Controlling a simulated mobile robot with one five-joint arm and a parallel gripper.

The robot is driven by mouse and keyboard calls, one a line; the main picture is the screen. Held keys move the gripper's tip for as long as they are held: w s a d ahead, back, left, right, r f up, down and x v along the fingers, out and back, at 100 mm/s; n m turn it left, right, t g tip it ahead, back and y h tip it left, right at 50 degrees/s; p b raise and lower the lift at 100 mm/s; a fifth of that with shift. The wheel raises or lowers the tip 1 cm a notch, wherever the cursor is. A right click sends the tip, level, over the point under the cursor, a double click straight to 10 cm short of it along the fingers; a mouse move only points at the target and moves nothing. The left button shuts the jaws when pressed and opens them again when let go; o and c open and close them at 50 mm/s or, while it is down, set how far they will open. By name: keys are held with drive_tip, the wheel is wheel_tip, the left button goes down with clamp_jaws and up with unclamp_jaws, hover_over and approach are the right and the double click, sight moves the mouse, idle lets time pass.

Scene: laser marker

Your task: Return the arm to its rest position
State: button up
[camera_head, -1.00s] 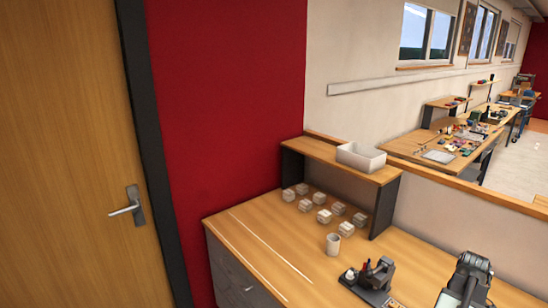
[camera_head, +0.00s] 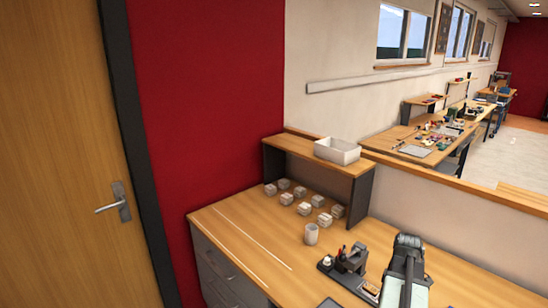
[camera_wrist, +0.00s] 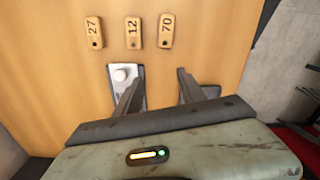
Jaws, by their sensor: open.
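My gripper (camera_wrist: 160,72) shows in the wrist view with its two dark fingers spread apart and nothing between them. Past the fingers is a wooden surface with three wooden tags marked 27 (camera_wrist: 94,32), 12 (camera_wrist: 133,32) and 70 (camera_wrist: 166,31). A small pale plate with a white knob (camera_wrist: 120,75) is beside the left finger and partly hidden by it. In the head view my arm (camera_head: 405,270) stands at the lower right, and its fingers cannot be made out there.
The wooden bench (camera_head: 240,245) holds several pale blocks (camera_head: 304,208), a white cup (camera_head: 311,234) and a dark desk stand (camera_head: 350,262) just left of my arm. A white bin (camera_head: 337,151) sits on the shelf (camera_head: 290,149). The bench's left part is mostly clear.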

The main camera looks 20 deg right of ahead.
drive_tip(key=w+a+n, duration=0.2)
drive_tip(key=w+a, duration=0.6)
drive_tip(key=a, duration=0.4)
drive_tip(key=w+a+n, duration=0.2)
drive_tip(key=w+a, duration=0.6)
drive_tip(key=a, duration=0.3)
drive_tip(key=w+a+m, duration=0.1)
drive_tip(key=a+m, duration=0.9)
drive_tip(key=a, duration=1.2)
drive_tip(key=shift+w, duration=0.25)
